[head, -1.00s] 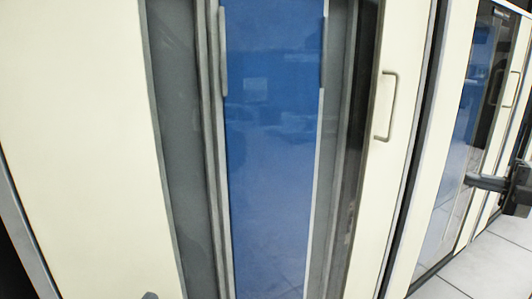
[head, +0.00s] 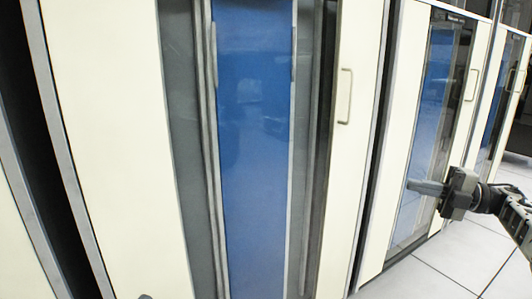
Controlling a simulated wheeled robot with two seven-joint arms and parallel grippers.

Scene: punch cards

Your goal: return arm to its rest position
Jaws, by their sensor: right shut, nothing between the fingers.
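My right gripper (head: 425,187) shows at the right side of the head view, its arm coming in from the right edge. Its fingers are together and point left, with nothing between them. It is in the air in front of the cabinets, apart from any handle as far as I can see. Of my left gripper nothing clear shows; only a small dark tip of something is at the bottom edge.
A tall cream cabinet (head: 105,130) with a blue glass panel (head: 255,150) and a metal handle (head: 345,96) fills the middle. Similar cabinets stand to the right, one with a handle (head: 471,85). Pale tiled floor (head: 440,270) is clear at lower right.

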